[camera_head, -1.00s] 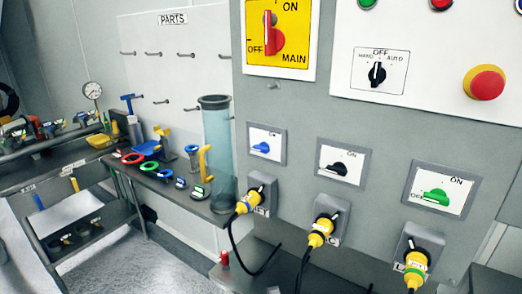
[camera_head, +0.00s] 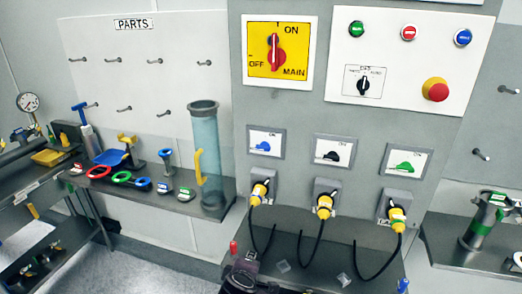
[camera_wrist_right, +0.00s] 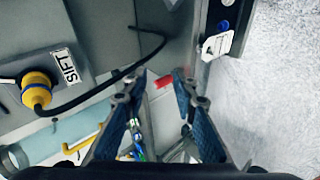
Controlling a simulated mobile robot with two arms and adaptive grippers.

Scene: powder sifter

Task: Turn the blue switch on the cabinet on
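The blue switch (camera_head: 263,146) is a small blue knob on a white plate with a grey frame, at the left of a row of three switches on the grey cabinet (camera_head: 285,110). The knob lies nearly sideways, and an ON mark shows at the plate's upper right. A dark gripper (camera_head: 243,268), which seems to be my right one, is at the bottom of the head view, below the switch and apart from it. In the right wrist view my right gripper (camera_wrist_right: 156,84) is open, its fingers apart with nothing held. My left gripper is not in view.
Below the switches are yellow plugs (camera_head: 259,190) with black cables hanging to a grey shelf (camera_head: 310,255). A clear blue tube (camera_head: 204,150) stands left of the cabinet. Black (camera_head: 332,155) and green (camera_head: 404,167) switches sit to the right. The space before the cabinet face is clear.

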